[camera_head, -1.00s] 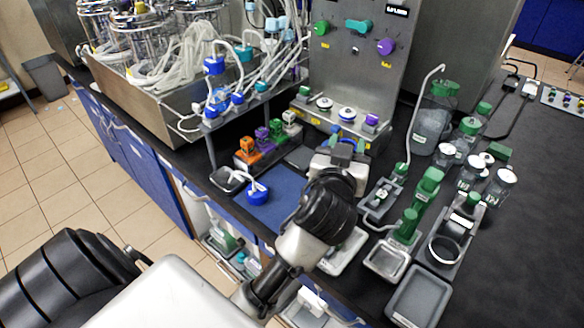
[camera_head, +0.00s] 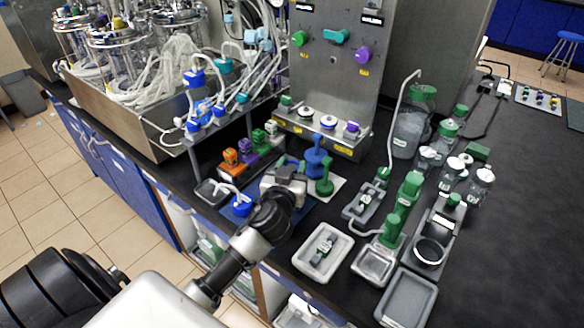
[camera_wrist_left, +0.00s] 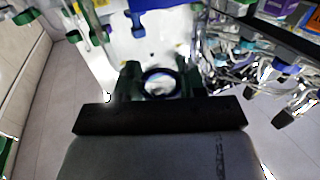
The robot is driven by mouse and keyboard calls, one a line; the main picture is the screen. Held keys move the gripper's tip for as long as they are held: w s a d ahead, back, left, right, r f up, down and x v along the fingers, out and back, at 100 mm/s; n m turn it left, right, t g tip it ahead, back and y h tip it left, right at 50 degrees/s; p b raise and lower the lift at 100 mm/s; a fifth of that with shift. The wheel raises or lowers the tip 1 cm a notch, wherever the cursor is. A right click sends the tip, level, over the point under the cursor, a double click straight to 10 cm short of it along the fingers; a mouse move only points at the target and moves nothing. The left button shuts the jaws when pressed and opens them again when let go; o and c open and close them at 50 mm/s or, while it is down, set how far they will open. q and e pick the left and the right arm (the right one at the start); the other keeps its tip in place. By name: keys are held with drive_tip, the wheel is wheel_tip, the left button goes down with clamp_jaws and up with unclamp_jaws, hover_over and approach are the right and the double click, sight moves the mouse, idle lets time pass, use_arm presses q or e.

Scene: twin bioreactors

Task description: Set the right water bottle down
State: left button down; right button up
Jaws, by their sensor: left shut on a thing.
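In the left wrist view, a round dark-blue rim with a pale, clear middle, likely the bottle's mouth (camera_wrist_left: 160,83), shows between the two dark fingers of the left gripper (camera_wrist_left: 160,78). Whether the bottle's base touches the bench is hidden. My right gripper is in neither view.
A blue-capped part with a white tube (camera_head: 242,205) is left of the gripper. A blue holder (camera_head: 316,157) and a green holder (camera_head: 325,181) stand close on the right. A white tray (camera_head: 323,250) is in front. Orange, purple and green blocks (camera_head: 246,147) stand behind.

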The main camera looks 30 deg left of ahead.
use_arm(q)
drive_tip(key=c, duration=0.6)
unclamp_jaws()
drive_tip(key=shift+c, duration=0.2)
drive_tip(key=shift+s+d, duration=0.1)
drive_tip(key=shift+s, duration=0.05)
drive_tip(key=b+v, duration=0.2)
drive_tip(key=v, duration=0.9)
drive_tip(key=shift+s+b, duration=0.3)
drive_tip(key=shift+s, duration=0.05)
drive_tip(key=shift+d, duration=0.1)
